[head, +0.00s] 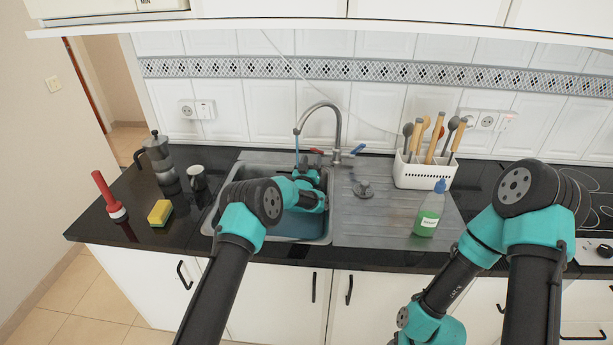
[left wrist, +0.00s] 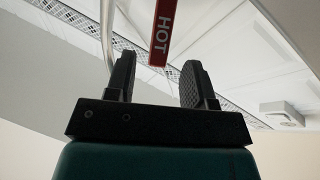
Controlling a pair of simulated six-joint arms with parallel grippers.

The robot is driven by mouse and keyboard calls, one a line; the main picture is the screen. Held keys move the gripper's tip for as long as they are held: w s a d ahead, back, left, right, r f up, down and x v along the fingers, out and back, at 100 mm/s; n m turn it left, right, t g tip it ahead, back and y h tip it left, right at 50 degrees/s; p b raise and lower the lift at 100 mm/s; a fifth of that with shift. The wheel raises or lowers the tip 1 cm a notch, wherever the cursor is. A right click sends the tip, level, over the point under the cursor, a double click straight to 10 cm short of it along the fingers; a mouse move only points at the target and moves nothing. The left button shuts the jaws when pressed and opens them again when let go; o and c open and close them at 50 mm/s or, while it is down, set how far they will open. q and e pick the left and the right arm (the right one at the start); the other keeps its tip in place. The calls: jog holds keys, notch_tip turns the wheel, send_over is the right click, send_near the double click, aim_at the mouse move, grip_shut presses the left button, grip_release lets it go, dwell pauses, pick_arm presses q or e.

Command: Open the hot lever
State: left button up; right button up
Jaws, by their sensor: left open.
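The chrome tap (head: 337,125) stands behind the sink, its spout curving to the left. The red hot lever (head: 316,151) sticks out to the left of the tap base; in the left wrist view it shows as a red bar marked HOT (left wrist: 162,36). A blue lever (head: 357,150) is on the tap's right. My left gripper (head: 306,164) is over the sink, just in front of the red lever. In the left wrist view its open fingers (left wrist: 157,65) stand on either side of the lever's end, and contact cannot be told. My right gripper is out of view.
A thin blue stream (head: 297,144) hangs below the spout into the sink (head: 210,222). A green soap bottle (head: 429,210) and a white utensil holder (head: 424,172) stand right of it. A moka pot (head: 159,158), cup, sponge (head: 160,212) and red-handled brush (head: 108,194) are left.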

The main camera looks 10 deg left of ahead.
pick_arm(q)
jog(key=v, duration=0.7)
jog(key=shift+a+r, duration=0.15)
